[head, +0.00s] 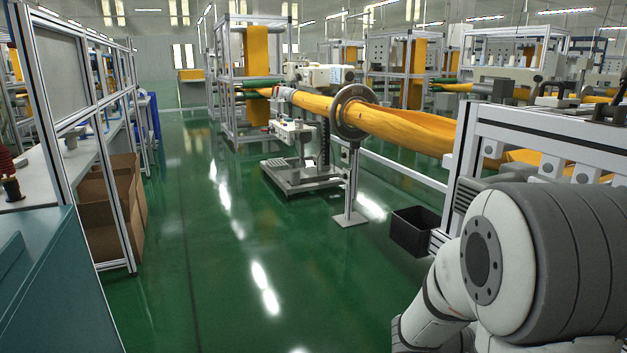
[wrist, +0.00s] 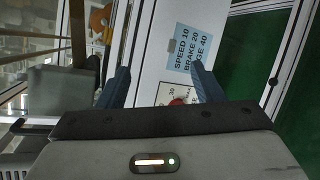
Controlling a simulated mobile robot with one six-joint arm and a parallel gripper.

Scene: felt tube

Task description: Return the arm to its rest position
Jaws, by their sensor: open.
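My gripper (wrist: 160,85) shows in the wrist view with its two dark blue fingers spread apart and nothing between them. Beyond the fingers is a white panel with a blue label (wrist: 189,48) reading "SPEED 10, BRAKE 20" and a third line partly cut off. A dial plate with a red knob (wrist: 176,101) sits below the label, partly hidden by my gripper. In the head view my white and grey arm (head: 500,265) fills the lower right, and the gripper is out of that view.
A yellow felt tube (head: 410,128) runs through a metal ring (head: 352,112) on a stand. A black bin (head: 415,231) sits on the floor by the machine frame. Shelving with cardboard boxes (head: 110,215) lines the left. The green floor (head: 215,260) between is clear.

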